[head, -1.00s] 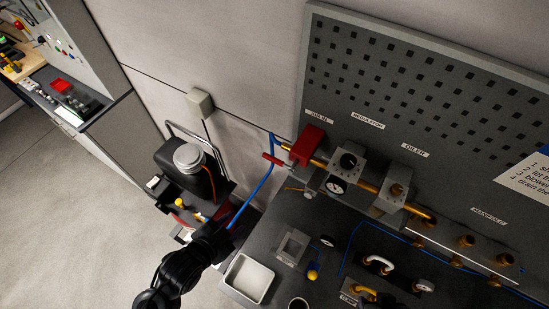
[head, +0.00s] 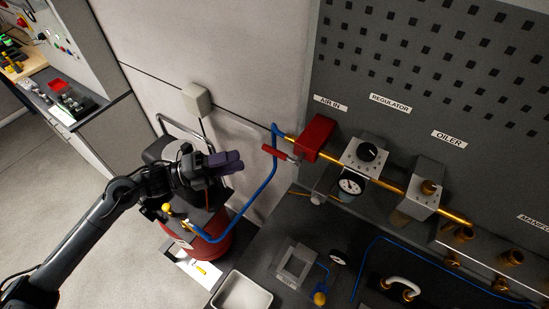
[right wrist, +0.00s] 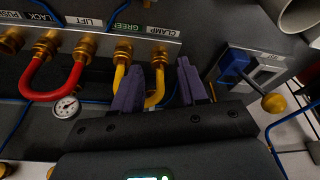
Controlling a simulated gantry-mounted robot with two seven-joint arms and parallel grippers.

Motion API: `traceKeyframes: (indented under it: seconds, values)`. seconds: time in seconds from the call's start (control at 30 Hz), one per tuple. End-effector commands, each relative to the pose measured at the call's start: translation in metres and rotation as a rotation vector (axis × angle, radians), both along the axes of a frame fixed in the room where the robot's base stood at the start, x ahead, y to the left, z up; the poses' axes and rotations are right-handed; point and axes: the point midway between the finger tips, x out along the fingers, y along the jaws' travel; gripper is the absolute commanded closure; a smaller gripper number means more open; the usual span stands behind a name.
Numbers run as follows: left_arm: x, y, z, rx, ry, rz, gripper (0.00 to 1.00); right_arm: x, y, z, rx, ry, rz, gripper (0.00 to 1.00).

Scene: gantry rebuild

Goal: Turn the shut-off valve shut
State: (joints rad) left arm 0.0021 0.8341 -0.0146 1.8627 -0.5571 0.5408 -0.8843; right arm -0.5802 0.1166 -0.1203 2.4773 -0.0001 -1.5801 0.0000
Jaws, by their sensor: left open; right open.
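The shut-off valve by the AIR IN label shows in the head view as a red lever (head: 276,153) on the supply line, pointing left toward the wall side. A red block (head: 317,138) sits just to its right on the brass pipe. My left gripper (head: 240,162) has purple fingers and is left of the lever, apart from it in the picture; its depth gap is hard to judge. My right gripper (right wrist: 158,85) is open in the right wrist view, by a yellow looped hose (right wrist: 154,98) under the CLAMP and GREEN labels. Whether it touches that hose is unclear.
A blue hose (head: 262,190) runs from the air inlet down to a red compressor (head: 212,250) below my left arm. The regulator (head: 364,155) and oiler (head: 421,187) stand right of the valve. A white tray (head: 241,291) lies at the bench's front.

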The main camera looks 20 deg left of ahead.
Motion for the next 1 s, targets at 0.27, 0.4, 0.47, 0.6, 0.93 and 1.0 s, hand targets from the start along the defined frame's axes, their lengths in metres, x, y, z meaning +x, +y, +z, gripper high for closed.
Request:
traceKeyframes:
  seconds: [0.27, 0.4, 0.47, 0.6, 0.93, 1.0]
  values:
    - [0.018, -0.026, 0.011, -0.005, -0.010, -0.001, 0.58, 0.000, -0.001, 0.011, -0.005, -0.004, 0.004, 0.57]
    - [0.031, -0.046, 0.015, -0.007, -0.009, -0.001, 0.58, 0.000, -0.002, 0.018, -0.006, -0.004, 0.004, 0.57]
    - [0.037, -0.054, 0.015, -0.006, -0.009, 0.000, 0.58, 0.000, -0.002, 0.021, -0.006, -0.004, 0.004, 0.57]
    - [0.047, -0.071, 0.017, -0.006, -0.007, 0.000, 0.58, 0.000, -0.002, 0.026, -0.006, -0.004, 0.004, 0.57]
    - [0.058, -0.088, 0.017, -0.004, -0.007, 0.001, 0.58, 0.000, -0.001, 0.031, -0.003, -0.004, 0.002, 0.57]
    - [0.059, -0.089, 0.017, -0.003, -0.007, 0.000, 0.58, 0.000, -0.001, 0.030, -0.002, -0.003, 0.001, 0.57]
